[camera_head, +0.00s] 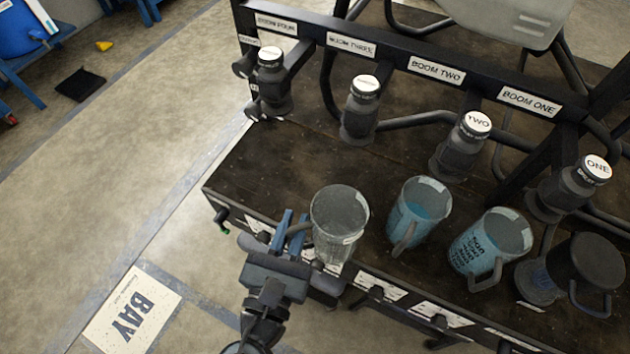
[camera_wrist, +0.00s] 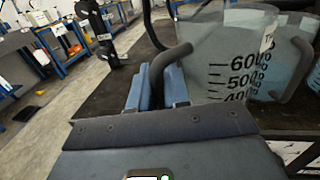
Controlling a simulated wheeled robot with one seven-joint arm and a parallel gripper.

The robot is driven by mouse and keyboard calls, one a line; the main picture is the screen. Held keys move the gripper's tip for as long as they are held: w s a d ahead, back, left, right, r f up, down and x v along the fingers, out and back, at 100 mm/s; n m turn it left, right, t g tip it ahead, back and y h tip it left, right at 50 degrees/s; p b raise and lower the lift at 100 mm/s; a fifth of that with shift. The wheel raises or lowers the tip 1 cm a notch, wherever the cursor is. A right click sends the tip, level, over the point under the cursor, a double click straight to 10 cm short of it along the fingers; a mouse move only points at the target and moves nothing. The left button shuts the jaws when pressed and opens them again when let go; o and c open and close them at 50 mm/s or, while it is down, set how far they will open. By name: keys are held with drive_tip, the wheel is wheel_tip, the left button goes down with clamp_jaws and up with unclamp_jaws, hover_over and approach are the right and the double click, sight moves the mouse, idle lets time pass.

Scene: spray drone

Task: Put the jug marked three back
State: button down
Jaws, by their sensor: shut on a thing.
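My gripper (camera_head: 286,228) is shut on the handle of the leftmost jug (camera_head: 340,222), a clear jug that looks empty. In the wrist view the blue fingers (camera_wrist: 158,88) close around its dark handle (camera_wrist: 168,62), and the jug's wall (camera_wrist: 222,45) shows volume marks. The jug is roughly upright at the front edge of the dark bench (camera_head: 270,170); I cannot tell whether its base touches. No number three is readable on it. A nozzle unit under the label BOOM THREE (camera_head: 351,44) stands behind.
To the right stand a jug with blue liquid (camera_head: 417,215), another blue jug (camera_head: 488,245) and a dark-lidded jug (camera_head: 590,262). Capped units marked TWO (camera_head: 462,145) and ONE (camera_head: 575,185) stand behind. A BAY sign (camera_head: 132,310) lies on the floor.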

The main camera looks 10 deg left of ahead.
drive_tip(key=w+d+f, duration=0.1)
drive_tip(key=w+f, duration=0.2)
drive_tip(key=w, duration=0.7)
drive_tip(key=shift+w+d+f+b, duration=0.25)
drive_tip(key=shift+w+d+b, duration=0.05)
drive_tip(key=shift+w, duration=0.1)
drive_tip(key=c, duration=1.1)
unclamp_jaws()
drive_tip(key=shift+f, duration=0.15)
